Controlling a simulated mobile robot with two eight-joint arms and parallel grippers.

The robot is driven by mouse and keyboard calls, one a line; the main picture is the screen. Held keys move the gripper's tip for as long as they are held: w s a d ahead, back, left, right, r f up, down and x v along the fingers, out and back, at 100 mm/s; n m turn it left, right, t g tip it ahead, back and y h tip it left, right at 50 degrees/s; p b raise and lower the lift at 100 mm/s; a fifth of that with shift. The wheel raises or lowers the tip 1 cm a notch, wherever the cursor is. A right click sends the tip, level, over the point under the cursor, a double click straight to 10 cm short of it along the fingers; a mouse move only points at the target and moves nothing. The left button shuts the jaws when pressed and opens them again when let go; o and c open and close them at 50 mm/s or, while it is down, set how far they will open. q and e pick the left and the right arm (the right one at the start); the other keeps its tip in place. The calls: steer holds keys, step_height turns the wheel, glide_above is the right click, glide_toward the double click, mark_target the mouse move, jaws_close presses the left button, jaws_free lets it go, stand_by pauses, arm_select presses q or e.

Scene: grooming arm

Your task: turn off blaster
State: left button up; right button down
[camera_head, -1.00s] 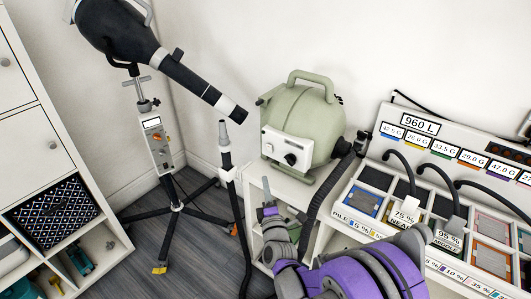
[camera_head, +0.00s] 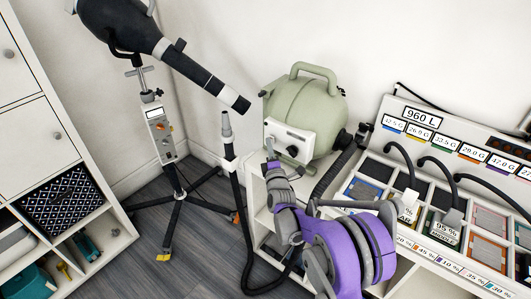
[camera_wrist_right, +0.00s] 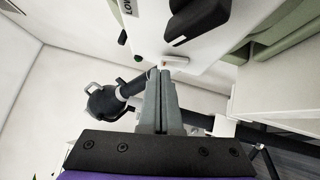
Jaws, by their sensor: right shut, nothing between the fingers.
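The blaster (camera_head: 322,115) is a rounded pale green machine with a top handle, standing on a white shelf unit. Its white front panel (camera_head: 279,133) carries a black knob (camera_head: 293,151). In the wrist view the panel shows close up with the large black knob (camera_wrist_right: 197,18), a "LOW" label and a small white switch (camera_wrist_right: 174,62) with a reddish edge. My right gripper (camera_head: 270,148) is at the panel's lower left. Its shut, empty fingers (camera_wrist_right: 163,72) point at the switch in the wrist view; whether they touch it I cannot tell. My left gripper is out of view.
A black dryer (camera_head: 130,30) on a tripod stand (camera_head: 178,195) stands left. A hose nozzle (camera_head: 227,125) rises beside the blaster. A ribbed hose (camera_head: 335,170) runs down behind my right arm. A white console (camera_head: 425,118) with compartments and cables is at right.

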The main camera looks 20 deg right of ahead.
steer(key=shift+w+d, duration=0.15)
steer(key=shift+w+d+r+m+g, duration=0.2)
steer(key=shift+d+m+g, duration=0.1)
steer(key=shift+m, duration=0.1)
stand_by(0.4)
